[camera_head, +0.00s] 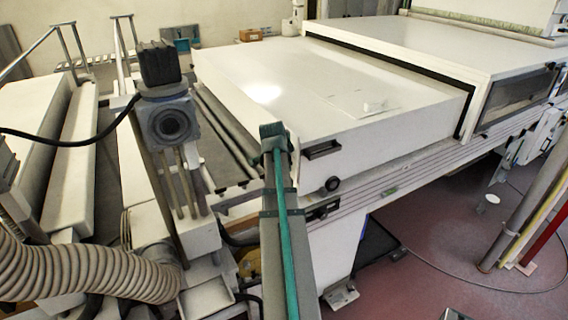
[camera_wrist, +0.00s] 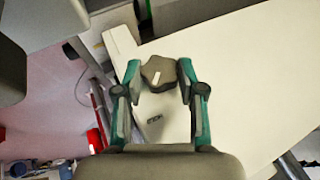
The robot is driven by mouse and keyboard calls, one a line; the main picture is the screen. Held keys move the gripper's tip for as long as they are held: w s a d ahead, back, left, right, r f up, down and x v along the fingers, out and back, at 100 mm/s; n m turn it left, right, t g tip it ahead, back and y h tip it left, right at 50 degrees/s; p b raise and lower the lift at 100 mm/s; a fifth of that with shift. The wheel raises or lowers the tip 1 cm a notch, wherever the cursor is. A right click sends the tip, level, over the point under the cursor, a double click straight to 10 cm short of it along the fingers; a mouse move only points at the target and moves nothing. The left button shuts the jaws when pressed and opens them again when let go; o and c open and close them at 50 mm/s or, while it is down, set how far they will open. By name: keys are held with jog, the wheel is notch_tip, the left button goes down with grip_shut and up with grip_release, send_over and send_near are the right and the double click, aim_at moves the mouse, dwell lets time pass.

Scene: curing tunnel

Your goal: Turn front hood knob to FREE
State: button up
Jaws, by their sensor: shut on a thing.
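In the wrist view, a dark grey lobed knob (camera_wrist: 157,68) with a short white mark sits near the corner of a cream panel. The white mark runs nearly upright in the picture, tilted a little. My gripper (camera_wrist: 158,76) has its two teal-edged fingers on either side of the knob, shut on it. A small dark label or slot (camera_wrist: 154,118) lies on the panel between the fingers; its lettering is too small to read.
In the head view, the white hood (camera_head: 320,85) has a dark handle (camera_head: 322,149) and a black round knob (camera_head: 331,183) on its near side. A ribbed hose (camera_head: 85,270) lies at lower left. Reddish floor (camera_head: 440,245) is open at right, with a thin cable across it.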

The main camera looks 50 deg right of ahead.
jog(key=shift+w+d+r+n+g+y+p, duration=0.15)
jog(key=shift+g+y+p, duration=0.1)
jog(key=shift+g+p, duration=0.25)
jog(key=shift+w+d+r+n+g+y+p, duration=0.15)
jog(key=shift+g+y+p, duration=0.15)
jog(key=shift+g, duration=0.3)
jog(key=g, duration=0.1)
jog(key=g+y+p, duration=0.1)
jog(key=g, duration=0.1)
jog(key=shift+w+f+n+y, duration=0.1)
jog(key=shift+w+n+y, duration=0.15)
jog(key=shift+n, duration=0.05)
jog(key=shift+w+f+n+g+y+p, duration=0.1)
jog(key=shift+n+g+y+p, duration=0.3)
jog(key=shift+g, duration=0.6)
jog(key=shift+f+g+y+p, duration=0.15)
jog(key=shift+g+y+p, duration=0.3)
jog(key=shift+g, duration=0.95)
jog(key=o, duration=1.1)
jog(key=shift+o, duration=0.2)
